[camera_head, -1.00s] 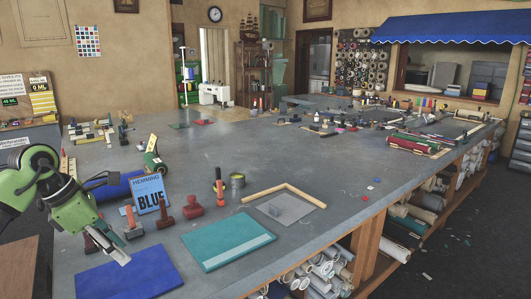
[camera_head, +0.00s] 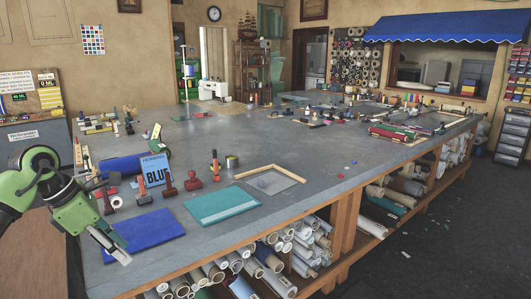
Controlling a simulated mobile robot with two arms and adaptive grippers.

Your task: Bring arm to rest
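My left arm comes in from the left edge, green and black. Its gripper (camera_head: 112,247) hangs over the near left edge of the table, beside a blue mat (camera_head: 150,229). The fingers lie close together and look silvery; the view does not show clearly whether they are apart, and I see nothing held between them. The big grey table (camera_head: 300,150) lies in front of me. My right gripper does not show.
A teal mat (camera_head: 222,204), red-brown stamps (camera_head: 193,181) and a blue sign (camera_head: 155,169) stand near the gripper. Rolls of canvas (camera_head: 275,262) fill the shelf below the table.

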